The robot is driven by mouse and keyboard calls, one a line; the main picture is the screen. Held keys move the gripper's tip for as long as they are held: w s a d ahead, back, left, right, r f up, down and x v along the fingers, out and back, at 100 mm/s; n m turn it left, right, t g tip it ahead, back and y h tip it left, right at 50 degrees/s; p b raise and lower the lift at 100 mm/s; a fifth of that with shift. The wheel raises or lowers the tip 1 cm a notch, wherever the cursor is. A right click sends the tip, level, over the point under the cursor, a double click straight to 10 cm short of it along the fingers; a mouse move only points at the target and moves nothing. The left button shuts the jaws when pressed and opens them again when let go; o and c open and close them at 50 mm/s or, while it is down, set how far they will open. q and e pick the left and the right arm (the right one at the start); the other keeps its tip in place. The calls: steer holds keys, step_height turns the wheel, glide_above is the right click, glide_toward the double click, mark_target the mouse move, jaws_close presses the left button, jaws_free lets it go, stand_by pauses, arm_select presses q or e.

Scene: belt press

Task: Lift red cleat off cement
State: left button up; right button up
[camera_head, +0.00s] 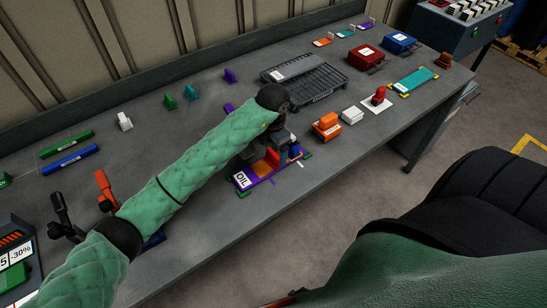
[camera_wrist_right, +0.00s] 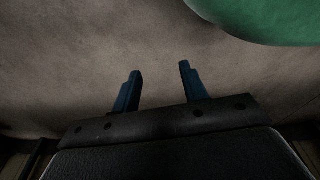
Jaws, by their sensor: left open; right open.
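A small red piece (camera_head: 272,157), which looks like the red cleat, stands on a purple strip (camera_head: 262,173) with a white OIL label at its near left end. My left gripper (camera_head: 282,154) is open and low over this strip, right at the red piece. Its wrist hides part of the strip, and I cannot tell whether the fingers touch the red piece. The cement cannot be made out under it. My right gripper (camera_wrist_right: 160,88) is open and empty over bare floor in the right wrist view.
An orange block (camera_head: 326,125), a white block (camera_head: 351,115) and a red-knobbed piece on a white card (camera_head: 377,104) stand right of the strip. A black ribbed tray (camera_head: 318,86) lies behind. Small green and purple wedges stand further back. Lever handles (camera_head: 105,188) rise at the left.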

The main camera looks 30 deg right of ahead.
mark_target(274, 153)
arm_select(q)
step_height(274, 153, down, 2)
steer(key=shift+s+d+f, duration=0.1)
steer(key=shift+s+f, duration=0.05)
steer(key=shift+f, duration=0.45)
steer(key=shift+c, duration=0.6)
steer(key=c, duration=0.8)
steer(key=shift+c, duration=0.8)
steer(key=shift+r, duration=0.3)
step_height(274, 153, up, 4)
steer(key=shift+r, duration=0.1)
steer(key=s+d+r, duration=0.6)
steer(key=s+r, duration=0.1)
steer(key=s, duration=0.3)
steer(key=shift+r, duration=0.3)
arm_select(e)
steer(key=shift+w, duration=0.75)
